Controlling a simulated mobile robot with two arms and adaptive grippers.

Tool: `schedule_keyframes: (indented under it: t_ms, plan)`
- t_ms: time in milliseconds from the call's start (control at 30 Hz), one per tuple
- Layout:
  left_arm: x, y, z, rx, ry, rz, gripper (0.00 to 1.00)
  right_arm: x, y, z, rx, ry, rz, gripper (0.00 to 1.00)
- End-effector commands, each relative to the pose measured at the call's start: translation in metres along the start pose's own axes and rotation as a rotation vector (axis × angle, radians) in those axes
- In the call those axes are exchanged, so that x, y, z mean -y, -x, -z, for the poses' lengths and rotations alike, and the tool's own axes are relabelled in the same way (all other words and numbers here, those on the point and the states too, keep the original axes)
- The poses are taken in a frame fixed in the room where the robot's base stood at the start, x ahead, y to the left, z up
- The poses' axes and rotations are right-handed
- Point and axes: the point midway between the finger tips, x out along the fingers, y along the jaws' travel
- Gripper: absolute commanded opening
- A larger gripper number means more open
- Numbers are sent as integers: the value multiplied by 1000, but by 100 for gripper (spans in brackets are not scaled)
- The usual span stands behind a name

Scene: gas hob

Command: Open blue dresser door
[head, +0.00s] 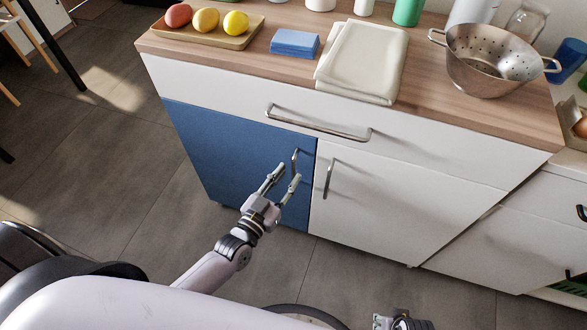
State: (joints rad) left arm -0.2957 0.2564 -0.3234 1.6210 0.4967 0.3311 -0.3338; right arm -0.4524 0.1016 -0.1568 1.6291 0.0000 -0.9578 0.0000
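The blue dresser door (215,150) is the left lower front of the dresser in the head view. It looks closed, roughly flush with the white front beside it. Its metal bar handle (295,158) stands upright near the door's right edge. My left gripper (288,174) is open, its two fingers apart at the lower part of the handle. I cannot tell whether the fingers touch the handle or lie on both sides of it. My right gripper (385,321) shows only in part at the bottom edge, away from the dresser, and its fingers are unclear.
A white drawer (225,97) with a long handle runs above the door. A white door (400,200) with its own handle (328,179) adjoins on the right. The wooden top holds a fruit tray (235,43), blue cloths, a white towel and a colander.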

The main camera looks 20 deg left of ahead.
Motion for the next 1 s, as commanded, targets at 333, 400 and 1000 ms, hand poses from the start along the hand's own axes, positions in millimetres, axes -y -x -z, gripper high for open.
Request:
schedule_keyframes:
  t_ms: [333,400,1000]
  plan:
    - [0,-37,0,1,0,-1,29,-1,12,9,-8,-2,-2,40]
    - [0,-38,0,1,0,-1,29,-1,13,10,-8,-2,-2,40]
    - [0,-38,0,1,-1,0,3,-1,13,10,-8,-2,-2,40]
